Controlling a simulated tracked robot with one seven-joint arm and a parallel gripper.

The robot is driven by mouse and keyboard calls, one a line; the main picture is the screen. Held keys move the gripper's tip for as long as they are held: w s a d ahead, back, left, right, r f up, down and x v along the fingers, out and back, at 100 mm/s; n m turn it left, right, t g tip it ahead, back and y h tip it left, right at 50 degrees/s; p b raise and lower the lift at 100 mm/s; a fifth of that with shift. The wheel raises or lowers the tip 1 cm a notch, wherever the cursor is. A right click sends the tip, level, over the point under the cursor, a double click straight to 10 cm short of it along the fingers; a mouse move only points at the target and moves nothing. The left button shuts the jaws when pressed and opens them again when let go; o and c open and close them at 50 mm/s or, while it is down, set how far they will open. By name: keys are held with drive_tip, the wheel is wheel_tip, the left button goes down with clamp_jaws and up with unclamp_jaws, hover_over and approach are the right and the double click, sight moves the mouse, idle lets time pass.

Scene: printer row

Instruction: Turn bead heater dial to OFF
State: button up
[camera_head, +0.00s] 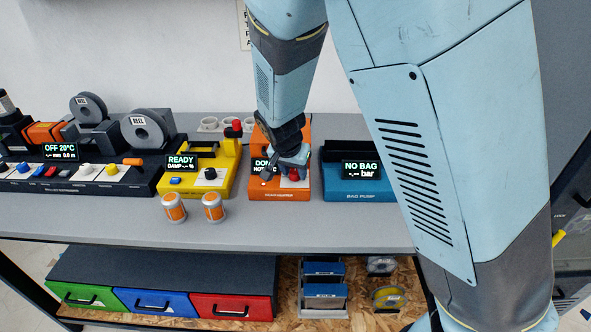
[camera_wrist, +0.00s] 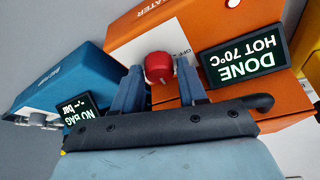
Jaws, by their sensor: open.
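The bead heater is an orange machine (camera_head: 302,185) on the bench, and it also shows in the wrist view (camera_wrist: 135,40). Its screen (camera_wrist: 243,62) reads DONE, HOT 70°C. Its red dial (camera_wrist: 158,67) sits on a pale panel beside the screen, with an OFF mark partly readable near it. My gripper (camera_wrist: 160,88) is open, with one blue finger on each side of the dial. I cannot tell whether the fingers touch it. In the head view my gripper (camera_head: 288,170) covers part of the heater's front, and the red dial (camera_head: 293,175) shows just below it.
The blue bag pump (camera_head: 357,196) stands right of the heater, its screen reading NO BAG. A yellow machine (camera_head: 195,184) reading READY stands left. Two orange-and-white jars (camera_head: 213,207) stand near the front edge. The grey bench top (camera_head: 280,232) is clear before the heater.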

drive_tip(key=c, duration=0.7)
drive_tip(key=shift+d, duration=0.15)
